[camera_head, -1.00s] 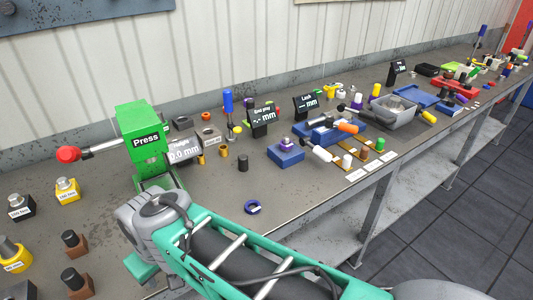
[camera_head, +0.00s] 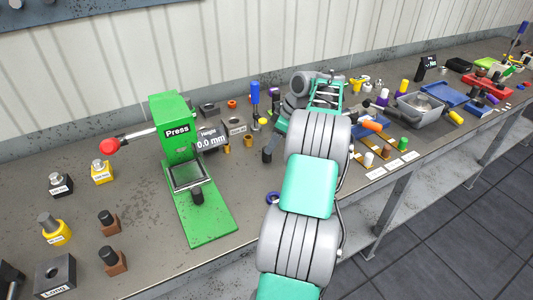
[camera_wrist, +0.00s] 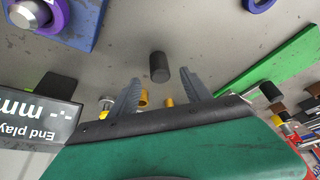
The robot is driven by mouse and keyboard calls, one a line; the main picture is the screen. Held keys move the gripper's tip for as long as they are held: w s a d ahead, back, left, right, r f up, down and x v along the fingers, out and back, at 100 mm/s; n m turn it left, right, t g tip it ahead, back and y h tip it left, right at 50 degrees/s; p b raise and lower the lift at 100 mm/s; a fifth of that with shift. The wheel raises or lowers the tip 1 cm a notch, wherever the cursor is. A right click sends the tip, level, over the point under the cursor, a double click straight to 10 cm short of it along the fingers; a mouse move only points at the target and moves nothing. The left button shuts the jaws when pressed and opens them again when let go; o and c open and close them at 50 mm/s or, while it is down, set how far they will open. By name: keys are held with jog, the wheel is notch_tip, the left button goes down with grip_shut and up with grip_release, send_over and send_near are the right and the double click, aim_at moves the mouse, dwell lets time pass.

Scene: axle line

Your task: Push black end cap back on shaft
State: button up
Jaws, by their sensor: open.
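A black cylinder (camera_wrist: 159,67), which looks like the end cap, stands on the grey bench in the wrist view. My gripper (camera_wrist: 157,88) is open and empty, its two grey fingers apart. The cylinder appears beyond the fingertips, between their lines and not touched. A blue block (camera_wrist: 82,32) with a purple ring and a silver shaft end (camera_wrist: 24,13) is at the upper left of the wrist view. In the head view my arm hides this block, and a dark shape beside my gripper cannot be told clearly. I see no cap seated on the shaft.
The green press (camera_head: 172,130) stands left of my arm, with another black cylinder (camera_head: 197,196) on its base. The end play display (camera_wrist: 38,148) is close to my gripper. Brass bushings (camera_head: 247,141) and a purple ring (camera_head: 272,198) lie nearby. Bare bench lies around the cylinder.

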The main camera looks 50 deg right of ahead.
jog(key=x, duration=0.5)
jog(key=shift+w, duration=0.2)
jog(key=shift+c, duration=0.5)
grip_shut()
